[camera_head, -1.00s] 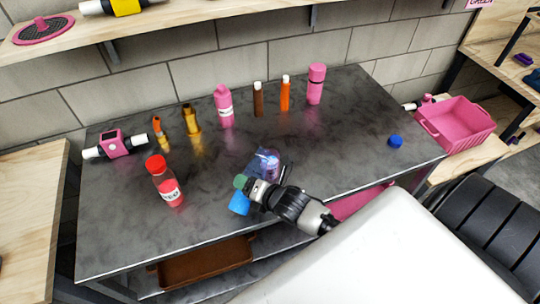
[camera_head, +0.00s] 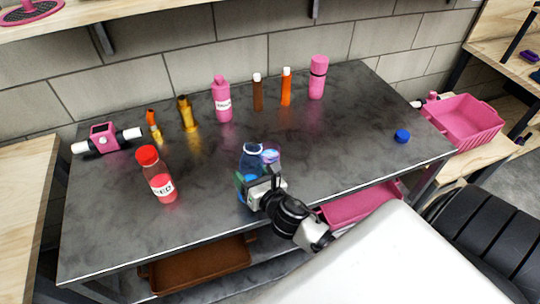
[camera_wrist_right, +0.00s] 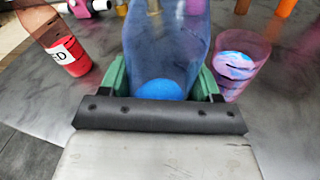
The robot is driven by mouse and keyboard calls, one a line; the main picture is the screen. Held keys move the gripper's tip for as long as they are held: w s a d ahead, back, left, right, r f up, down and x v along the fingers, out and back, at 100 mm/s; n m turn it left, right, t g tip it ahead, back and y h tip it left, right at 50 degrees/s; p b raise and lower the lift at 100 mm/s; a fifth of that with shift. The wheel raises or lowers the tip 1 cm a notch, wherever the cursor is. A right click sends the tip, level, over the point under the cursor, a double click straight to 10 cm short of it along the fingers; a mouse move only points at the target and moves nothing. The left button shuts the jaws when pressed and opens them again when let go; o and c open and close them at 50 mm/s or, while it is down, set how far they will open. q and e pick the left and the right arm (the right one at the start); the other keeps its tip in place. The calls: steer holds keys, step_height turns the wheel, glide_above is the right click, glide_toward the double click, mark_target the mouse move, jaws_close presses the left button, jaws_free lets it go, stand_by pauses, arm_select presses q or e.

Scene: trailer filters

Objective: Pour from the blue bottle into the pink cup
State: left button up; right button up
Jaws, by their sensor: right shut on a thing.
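The blue bottle (camera_head: 253,152) is see-through, open at the top, with bright blue liquid low inside. My right gripper (camera_head: 250,184) is shut on it, and it stands close to upright near the front of the dark table. In the right wrist view the bottle (camera_wrist_right: 165,40) is between the green fingers of the right gripper (camera_wrist_right: 162,82). The pink cup (camera_head: 270,157) is just right of the bottle and partly hidden; it is clearer in the wrist view (camera_wrist_right: 242,62), with blue and pink showing inside. The left gripper is out of view.
A red bottle (camera_head: 157,176) stands at left. Pink, brown, orange and amber bottles (camera_head: 222,100) line the back of the table. A blue cap (camera_head: 402,136) lies at right. A pink crate (camera_head: 465,122) is beyond.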

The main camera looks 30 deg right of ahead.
mark_target(255, 170)
steer(key=shift+f+n+t+b, duration=0.35)
steer(key=shift+n+t+b, duration=0.15)
steer(key=shift+n+b, duration=0.6)
arm_select(q)
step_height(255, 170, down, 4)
steer(key=b, duration=0.1)
arm_select(e)
steer(key=shift+r, duration=0.15)
step_height(255, 170, up, 5)
steer(key=p, duration=0.5)
steer(key=shift+r, duration=0.1)
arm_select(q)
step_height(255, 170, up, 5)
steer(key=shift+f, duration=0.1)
arm_select(e)
step_height(255, 170, down, 5)
steer(key=b, duration=0.5)
steer(key=shift+f, duration=0.2)
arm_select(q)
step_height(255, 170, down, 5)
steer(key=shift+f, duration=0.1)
arm_select(e)
steer(key=shift+r, duration=0.15)
